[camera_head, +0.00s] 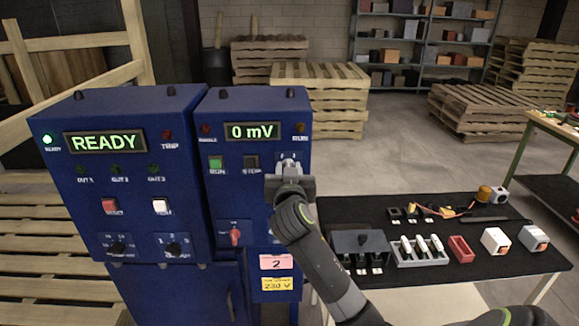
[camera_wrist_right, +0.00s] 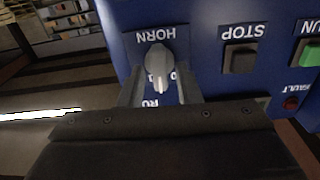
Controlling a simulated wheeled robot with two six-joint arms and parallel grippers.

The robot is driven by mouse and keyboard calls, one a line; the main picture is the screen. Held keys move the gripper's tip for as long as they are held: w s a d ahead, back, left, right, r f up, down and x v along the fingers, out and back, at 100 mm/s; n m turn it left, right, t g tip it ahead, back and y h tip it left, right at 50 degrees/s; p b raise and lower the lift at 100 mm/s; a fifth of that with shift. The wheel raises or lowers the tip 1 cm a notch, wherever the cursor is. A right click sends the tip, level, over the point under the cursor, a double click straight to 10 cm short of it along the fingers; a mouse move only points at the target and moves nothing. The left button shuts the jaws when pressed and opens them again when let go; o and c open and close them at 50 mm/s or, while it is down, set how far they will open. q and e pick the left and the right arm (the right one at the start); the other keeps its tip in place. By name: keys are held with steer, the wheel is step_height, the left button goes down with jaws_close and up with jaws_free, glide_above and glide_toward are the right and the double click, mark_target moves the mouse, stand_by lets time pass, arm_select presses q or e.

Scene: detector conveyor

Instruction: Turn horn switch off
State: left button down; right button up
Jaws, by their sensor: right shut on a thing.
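The horn switch (camera_wrist_right: 158,60) is a grey rotary knob with a white pointer mark on the blue panel. In the upside-down wrist view, its HORN label shows above it and the pointer faces down the picture, toward my gripper. Some position letters are partly hidden by the knob and fingers. My right gripper (camera_wrist_right: 160,90) has a finger on each side of the knob and is shut on it. In the head view my right gripper (camera_head: 289,165) reaches the right-hand panel (camera_head: 222,105) and hides most of the switch. My left gripper is out of view.
The STOP button (camera_wrist_right: 240,58) and the green RUN button (camera_head: 216,163) sit beside the switch. A red rotary switch (camera_head: 235,235) is lower on the panel. The left cabinet's display (camera_head: 105,142) reads READY; the right one reads 0 mV. A black table (camera_head: 490,268) holds several parts.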

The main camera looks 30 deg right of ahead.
steer(key=shift+w+a+r+n+p, duration=0.1)
steer(key=shift+n+p, duration=0.6)
steer(key=shift+n, duration=0.9)
steer(key=shift+a+n+p, duration=0.1)
steer(key=shift+n+p, duration=0.55)
steer(key=shift+n, duration=0.95)
steer(key=o, duration=0.6)
steer(key=shift+d, duration=0.1)
steer(key=shift+w+d+f, duration=0.15)
steer(key=shift+w+f, duration=0.05)
steer(key=shift+f, duration=0.05)
